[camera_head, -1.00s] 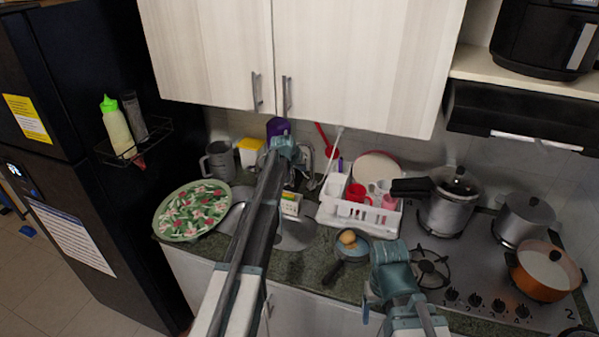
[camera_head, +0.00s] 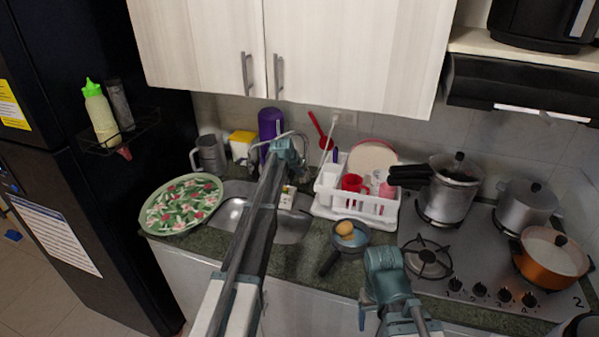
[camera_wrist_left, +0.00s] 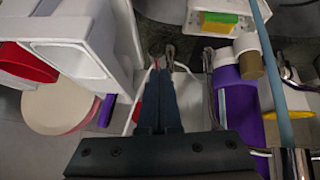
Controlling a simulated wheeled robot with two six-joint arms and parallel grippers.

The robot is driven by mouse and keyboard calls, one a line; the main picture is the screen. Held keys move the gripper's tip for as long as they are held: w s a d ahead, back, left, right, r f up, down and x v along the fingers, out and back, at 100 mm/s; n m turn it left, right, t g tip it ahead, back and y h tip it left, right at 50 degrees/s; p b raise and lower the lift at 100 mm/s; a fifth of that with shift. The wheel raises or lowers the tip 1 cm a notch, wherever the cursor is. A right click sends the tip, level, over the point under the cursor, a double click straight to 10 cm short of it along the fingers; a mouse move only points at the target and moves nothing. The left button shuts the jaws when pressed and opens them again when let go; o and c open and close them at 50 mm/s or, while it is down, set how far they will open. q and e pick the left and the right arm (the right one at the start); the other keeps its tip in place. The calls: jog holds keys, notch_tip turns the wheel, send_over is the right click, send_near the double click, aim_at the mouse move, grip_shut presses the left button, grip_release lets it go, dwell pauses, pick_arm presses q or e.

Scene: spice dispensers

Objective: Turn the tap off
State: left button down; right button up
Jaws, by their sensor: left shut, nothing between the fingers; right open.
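The chrome tap, with a thin curved spout (camera_head: 264,140), rises behind the steel sink (camera_head: 232,212). My left arm covers part of it, and I cannot see whether water runs. In the left wrist view, curved chrome metal (camera_wrist_left: 291,76) shows at the right edge, away from the fingers. My left gripper (camera_wrist_left: 160,75) is shut and empty, its tips near small metal ends beside the rack. In the head view, its wrist is above the back of the sink and hides the fingers. My right gripper (camera_head: 367,302) is open and low over the counter front; its fingers show poorly.
A white dish rack (camera_head: 345,207) with a red mug (camera_head: 352,183) stands right of the sink. A floral plate (camera_head: 180,204) is at left. A small pan (camera_head: 349,240) sits before the rack, with the stove at right.

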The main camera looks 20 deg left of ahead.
pick_arm(q)
jog(key=shift+s+f+b, duration=0.3)
jog(key=shift+f+b, duration=0.15)
jog(key=shift+f, duration=0.05)
jog(key=shift+s+f+b, duration=0.3)
jog(key=shift+f+b, duration=0.15)
jog(key=shift+f, duration=0.05)
jog(key=shift+r, duration=0.15)
jog(key=shift+r, duration=0.1)
